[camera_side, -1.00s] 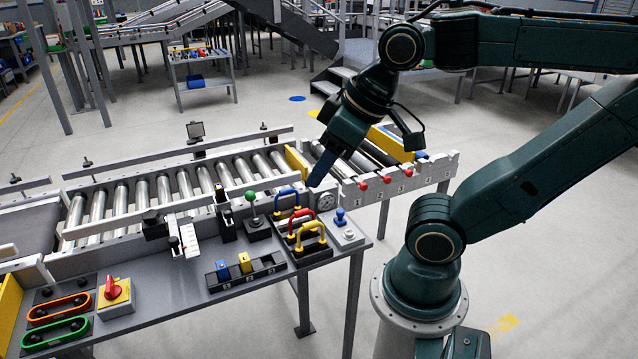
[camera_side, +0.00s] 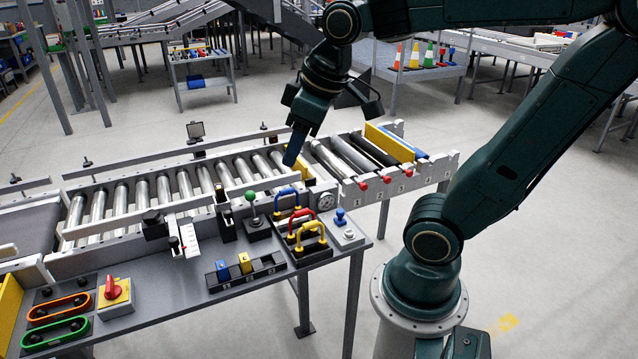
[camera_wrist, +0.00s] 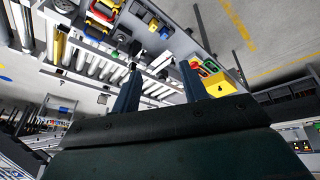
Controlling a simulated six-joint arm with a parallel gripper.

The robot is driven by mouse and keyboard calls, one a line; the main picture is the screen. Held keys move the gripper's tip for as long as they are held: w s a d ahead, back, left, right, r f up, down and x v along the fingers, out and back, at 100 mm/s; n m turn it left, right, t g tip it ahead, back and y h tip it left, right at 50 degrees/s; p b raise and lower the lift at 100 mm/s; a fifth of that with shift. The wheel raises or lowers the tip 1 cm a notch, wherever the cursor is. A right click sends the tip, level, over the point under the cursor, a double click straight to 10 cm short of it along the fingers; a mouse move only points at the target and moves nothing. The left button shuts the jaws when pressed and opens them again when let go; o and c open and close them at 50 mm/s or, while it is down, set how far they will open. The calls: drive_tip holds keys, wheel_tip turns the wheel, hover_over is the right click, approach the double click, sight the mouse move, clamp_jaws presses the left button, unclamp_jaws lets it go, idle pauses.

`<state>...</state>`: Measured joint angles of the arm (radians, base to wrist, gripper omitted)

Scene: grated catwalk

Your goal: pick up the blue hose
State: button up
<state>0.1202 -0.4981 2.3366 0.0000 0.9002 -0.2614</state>
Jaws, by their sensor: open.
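The blue hose (camera_side: 287,194) is a blue arch standing on a dark block on the grey bench, behind a red arch (camera_side: 302,218) and a yellow arch (camera_side: 311,232). In the wrist view the blue hose (camera_wrist: 95,33) shows near the top, left of my fingers. My gripper (camera_side: 294,149) is above and behind the blue hose in the side view, pointing down, apart from it. In the wrist view my gripper (camera_wrist: 158,82) shows two blue fingers spread wide with nothing between them.
A roller conveyor (camera_side: 150,190) runs behind the bench. A green-knobbed lever (camera_side: 250,205) stands left of the blue hose, and a blue button (camera_side: 341,217) sits to the right. A slotted rack (camera_side: 268,264) and a red-handled yellow box (camera_side: 113,294) are nearer the front.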

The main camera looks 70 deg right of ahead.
drive_tip(key=w+d+f+n+g, duration=0.1)
drive_tip(key=w+d+n+g, duration=0.1)
drive_tip(key=w+d, duration=0.5)
drive_tip(key=n+g, duration=0.3)
drive_tip(key=n, duration=0.2)
hover_over(286, 189)
wheel_tip(286, 189, down, 18)
drive_tip(key=shift+f+y, duration=0.2)
drive_tip(key=shift+y, duration=0.1)
drive_tip(key=shift+s, duration=0.1)
drive_tip(key=shift+f, duration=4.3)
drive_tip(key=shift+f, duration=2.55)
